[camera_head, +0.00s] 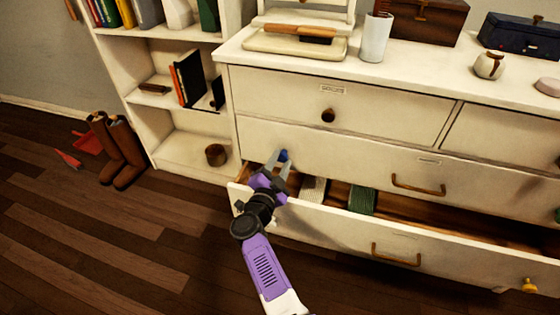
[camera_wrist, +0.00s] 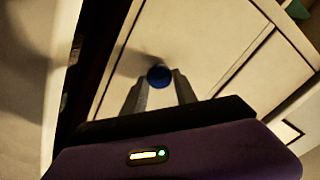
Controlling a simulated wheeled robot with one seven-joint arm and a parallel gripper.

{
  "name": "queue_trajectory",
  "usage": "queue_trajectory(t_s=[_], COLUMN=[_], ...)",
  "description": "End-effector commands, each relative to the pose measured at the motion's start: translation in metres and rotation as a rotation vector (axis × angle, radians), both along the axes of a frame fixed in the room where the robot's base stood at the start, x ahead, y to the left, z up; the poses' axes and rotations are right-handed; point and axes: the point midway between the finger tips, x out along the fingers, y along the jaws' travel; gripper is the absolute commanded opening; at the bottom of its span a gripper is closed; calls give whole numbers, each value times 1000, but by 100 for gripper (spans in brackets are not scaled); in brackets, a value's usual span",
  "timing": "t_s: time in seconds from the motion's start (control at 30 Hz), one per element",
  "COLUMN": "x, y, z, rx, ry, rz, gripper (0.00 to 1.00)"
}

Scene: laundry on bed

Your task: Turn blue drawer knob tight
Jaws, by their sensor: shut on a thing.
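The blue drawer knob (camera_head: 283,155) sits on the left part of the middle drawer's cream front (camera_head: 330,160). My gripper (camera_head: 281,163) reaches it from below and in front, with its grey fingers on either side of the knob. In the wrist view the round blue knob (camera_wrist: 159,76) shows between the tips of my gripper (camera_wrist: 160,85), which is shut on it. The fingers hide part of the knob's sides, and its turn angle cannot be told.
The bottom drawer (camera_head: 390,245) is pulled open below my gripper, with folded cloths (camera_head: 362,200) inside. A bookshelf (camera_head: 125,60) stands at the left, with brown boots (camera_head: 125,150) beside it. A white cup (camera_head: 375,38) stands on the dresser top. The wooden floor in front is clear.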

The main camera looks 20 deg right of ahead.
Motion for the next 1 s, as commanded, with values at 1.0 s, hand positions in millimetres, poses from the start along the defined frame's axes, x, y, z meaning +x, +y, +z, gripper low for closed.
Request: queue_trajectory(t_s=[1.0], x=[-1], y=[-1], z=[-6], rx=[738], ry=[-534], rz=[1], gripper=[0])
